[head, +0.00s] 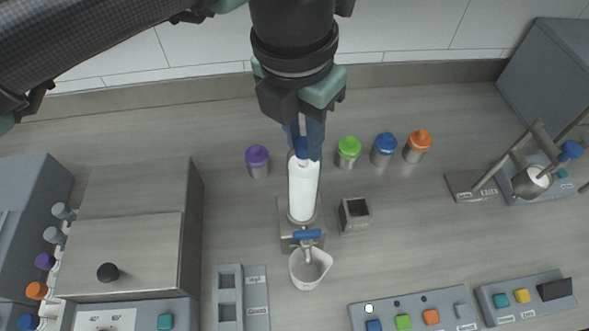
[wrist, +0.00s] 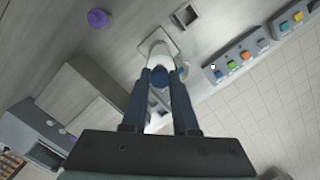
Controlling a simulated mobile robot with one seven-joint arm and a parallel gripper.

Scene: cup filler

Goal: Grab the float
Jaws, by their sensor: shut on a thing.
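The float shows as a blue knob (head: 301,154) at the top of an upright white cylinder (head: 303,192). My gripper (head: 304,150) points down from above with its blue fingers shut on this knob. In the wrist view the blue knob (wrist: 158,77) sits between my two fingertips (wrist: 161,72), with the white cylinder (wrist: 157,46) beyond it. The part of the float below the knob is hidden, and I cannot tell how far it sits in the cylinder. A blue tap handle (head: 308,234) and a white cup (head: 310,268) are in front of the cylinder.
Bottles with purple (head: 257,156), green (head: 349,147), blue (head: 385,143) and orange (head: 420,139) caps stand near the cylinder. A small square container (head: 354,214) is at its right. A large grey box (head: 130,230) stands left. Button panels (head: 415,312) line the front right.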

